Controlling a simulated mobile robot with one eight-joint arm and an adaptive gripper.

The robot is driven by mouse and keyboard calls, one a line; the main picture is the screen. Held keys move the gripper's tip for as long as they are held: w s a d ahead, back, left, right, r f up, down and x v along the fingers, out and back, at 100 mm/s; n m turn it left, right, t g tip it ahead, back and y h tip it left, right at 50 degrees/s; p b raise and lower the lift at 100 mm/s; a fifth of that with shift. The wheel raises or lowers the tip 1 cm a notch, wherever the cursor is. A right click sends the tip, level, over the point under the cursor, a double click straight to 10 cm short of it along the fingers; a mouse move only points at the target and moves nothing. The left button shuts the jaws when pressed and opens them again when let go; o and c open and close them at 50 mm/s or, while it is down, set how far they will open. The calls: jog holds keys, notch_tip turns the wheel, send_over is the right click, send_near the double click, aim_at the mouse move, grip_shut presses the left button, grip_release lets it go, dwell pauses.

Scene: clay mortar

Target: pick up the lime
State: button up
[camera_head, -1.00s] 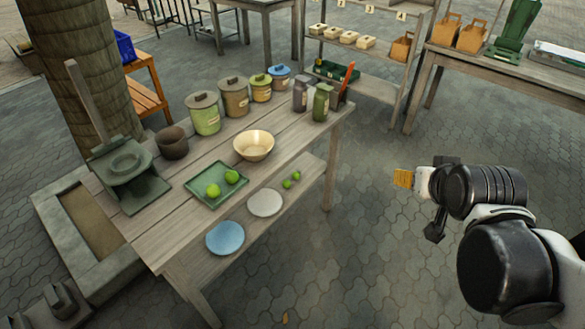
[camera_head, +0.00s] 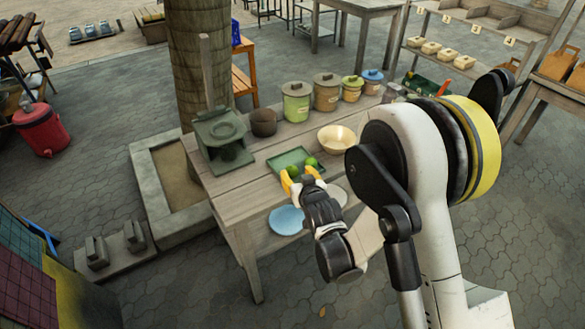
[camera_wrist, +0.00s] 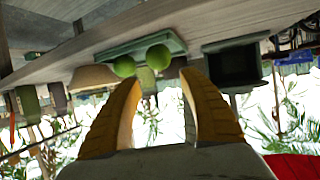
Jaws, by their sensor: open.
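Two green limes, a left lime (camera_head: 292,171) and a right lime (camera_head: 311,162), lie on a green tray (camera_head: 288,155) on the wooden table. My gripper (camera_head: 299,175) is open and empty at the tray's near edge, its yellow fingers close to the limes. In the wrist view, which looks upside down, the limes (camera_wrist: 124,66) (camera_wrist: 158,57) and the tray (camera_wrist: 100,53) lie ahead of my open fingers (camera_wrist: 161,78). A gap shows between fingertips and limes. I cannot tell whether the tips touch the tray.
A cream bowl (camera_head: 336,139) stands right of the tray. A brown pot (camera_head: 263,122) and a green press-like stand (camera_head: 222,140) are at the left. Lidded jars (camera_head: 297,103) line the back. My arm covers the table's right end.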

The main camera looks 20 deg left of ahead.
aim_at(293, 172)
jog(key=shift+x, duration=1.05)
jog(key=shift+w+a+f+b, duration=0.25)
jog(key=shift+w+f+b, duration=0.05)
jog(key=shift+f, duration=0.2)
jog(key=w+f+b, duration=0.1)
jog(key=w+a+f+b, duration=0.1)
jog(key=shift+w+a+f, duration=0.2)
jog(key=shift+w+a, duration=0.3)
jog(key=shift+w, duration=0.05)
jog(key=c, duration=0.9)
